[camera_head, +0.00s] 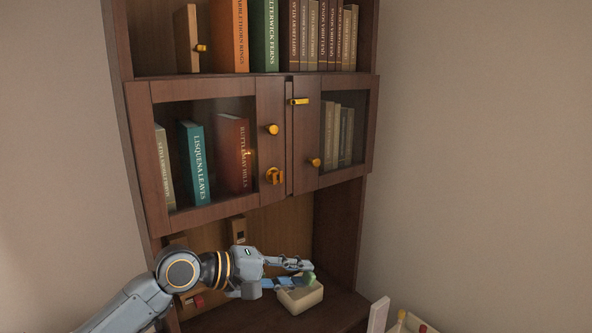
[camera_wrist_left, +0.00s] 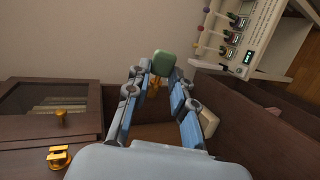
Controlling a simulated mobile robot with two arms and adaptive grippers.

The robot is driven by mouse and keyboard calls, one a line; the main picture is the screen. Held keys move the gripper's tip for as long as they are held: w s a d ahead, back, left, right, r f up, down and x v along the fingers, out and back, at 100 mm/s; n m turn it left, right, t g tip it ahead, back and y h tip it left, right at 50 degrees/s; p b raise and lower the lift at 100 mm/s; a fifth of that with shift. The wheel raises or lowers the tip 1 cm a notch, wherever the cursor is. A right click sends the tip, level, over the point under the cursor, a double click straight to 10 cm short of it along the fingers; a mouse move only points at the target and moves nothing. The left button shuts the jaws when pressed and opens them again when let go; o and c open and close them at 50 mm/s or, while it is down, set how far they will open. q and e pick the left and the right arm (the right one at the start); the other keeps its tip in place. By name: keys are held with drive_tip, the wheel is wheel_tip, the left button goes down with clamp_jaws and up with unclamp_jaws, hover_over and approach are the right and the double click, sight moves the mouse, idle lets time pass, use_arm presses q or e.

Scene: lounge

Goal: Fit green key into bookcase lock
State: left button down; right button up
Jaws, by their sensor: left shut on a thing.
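The green key (camera_head: 308,279) has a blocky green head and sits between the fingertips of my left gripper (camera_head: 299,274), which is shut on it. In the left wrist view, the green head (camera_wrist_left: 164,63) shows at the fingertips (camera_wrist_left: 158,73), with a gold shaft partly hidden below it. Key and lock are apart. My right gripper is not in view.
The bookcase (camera_head: 340,225) has two closed glass doors with gold knobs and books inside. A cream block or tray (camera_head: 302,298) lies just under the gripper on the lower shelf. A pale rack (camera_wrist_left: 240,30) with several coloured-headed pieces stands at right. The wall is bare.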

use_arm(q)
drive_tip(key=w+r+n+t+h+p, duration=0.25)
drive_tip(key=w+r+t, duration=0.25)
drive_tip(key=w+r, duration=0.5)
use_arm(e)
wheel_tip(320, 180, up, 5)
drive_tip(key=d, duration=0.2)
use_arm(q)
drive_tip(key=shift+y, duration=0.35)
drive_tip(key=w+a+r+b, duration=0.2)
drive_tip(key=w+a+b, duration=0.1)
drive_tip(key=b, duration=0.2)
drive_tip(key=shift+r, duration=0.2)
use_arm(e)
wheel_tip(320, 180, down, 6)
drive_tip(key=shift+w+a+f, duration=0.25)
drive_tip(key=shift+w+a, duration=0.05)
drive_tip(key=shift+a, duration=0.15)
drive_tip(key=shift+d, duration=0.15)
use_arm(q)
drive_tip(key=shift+w+a, duration=0.1)
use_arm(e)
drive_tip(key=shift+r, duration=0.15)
use_arm(q)
drive_tip(key=shift+w+a+b, duration=0.35)
drive_tip(key=shift+w+a, duration=0.05)
drive_tip(key=shift+w, duration=0.1)
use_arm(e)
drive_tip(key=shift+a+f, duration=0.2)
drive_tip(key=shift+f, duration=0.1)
